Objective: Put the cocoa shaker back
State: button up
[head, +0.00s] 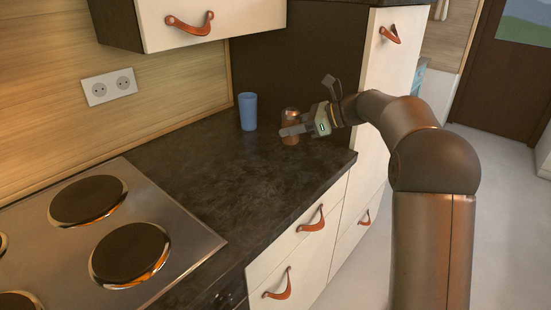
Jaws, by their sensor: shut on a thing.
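The cocoa shaker (290,114) is a small brown, copper-coloured cylinder with a rounded top. It is upright at the far end of the dark countertop, near the tall cabinet. My gripper (291,130) reaches in from the right and is shut on the shaker's body, with a finger across its front. I cannot tell whether the shaker's base touches the counter. Part of its middle is hidden behind the finger.
A blue cup (247,111) stands just left of the shaker. The countertop (220,178) is clear towards the stove (110,235). A wall cabinet (200,22) hangs above, and a tall cabinet (385,75) stands behind my gripper. Drawers with leather pulls are below.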

aim_at(283, 142)
jog(key=a+f, duration=0.2)
jog(key=f, duration=0.1)
jog(key=s+a+f, duration=0.1)
jog(key=shift+a+f, duration=0.3)
jog(key=shift+f, duration=0.1)
jog(key=shift+s+a+f, duration=0.1)
jog(key=shift+a+f, duration=0.05)
jog(key=shift+f, duration=0.8)
jog(key=shift+s+a+f, duration=0.1)
jog(key=shift+a+f, duration=0.05)
jog(key=shift+f, duration=0.8)
jog(key=shift+b, duration=0.3)
jog(key=o, duration=1)
